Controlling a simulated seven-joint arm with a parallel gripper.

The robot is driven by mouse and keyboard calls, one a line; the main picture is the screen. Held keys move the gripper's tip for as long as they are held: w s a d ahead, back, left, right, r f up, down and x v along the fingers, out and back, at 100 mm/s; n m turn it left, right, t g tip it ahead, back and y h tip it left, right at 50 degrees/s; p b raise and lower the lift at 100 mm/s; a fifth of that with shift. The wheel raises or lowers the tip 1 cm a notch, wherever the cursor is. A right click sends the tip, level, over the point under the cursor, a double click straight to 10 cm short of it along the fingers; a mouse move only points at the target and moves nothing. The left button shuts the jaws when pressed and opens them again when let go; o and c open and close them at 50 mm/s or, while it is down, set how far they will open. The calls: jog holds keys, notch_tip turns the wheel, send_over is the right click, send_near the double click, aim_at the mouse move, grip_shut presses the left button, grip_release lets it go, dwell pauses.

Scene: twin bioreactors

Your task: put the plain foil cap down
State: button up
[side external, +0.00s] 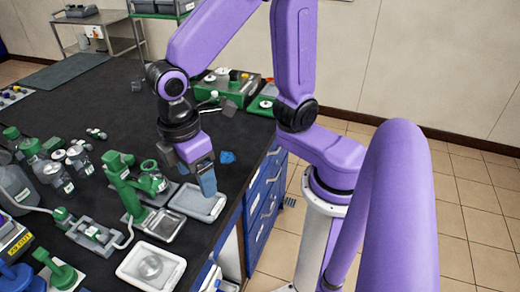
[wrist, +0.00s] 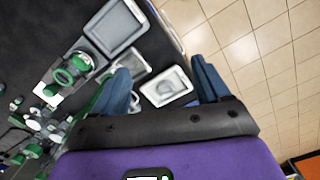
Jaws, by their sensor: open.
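My gripper (side external: 207,188) has blue fingers pointing down over the grey rectangular tray (side external: 187,207) near the bench's front edge. In the wrist view my gripper (wrist: 160,68) has its fingers spread wide, with nothing held between them. A white tray (side external: 128,272) stands nearer the side camera, with a pale round item (side external: 151,266) in it. In the wrist view the white tray (wrist: 148,97) shows between the fingers, and the grey tray (wrist: 97,31) lies beyond them. I cannot tell whether the round item is the plain foil cap; no other clear foil cap shows.
A green stand (side external: 121,186) rises close left of the grey tray, with a small metal tray (side external: 160,226) at its foot. Bottles and green-capped vessels (side external: 50,172) crowd the left. The dark bench (side external: 80,105) is bare farther back.

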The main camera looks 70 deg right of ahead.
jog(key=s+d+y, duration=0.1)
jog(key=s+d, duration=0.8)
jog(key=d, duration=0.1)
jog(key=shift+s+d, duration=0.25)
jog(key=shift+r, duration=0.1)
dwell(0.6)
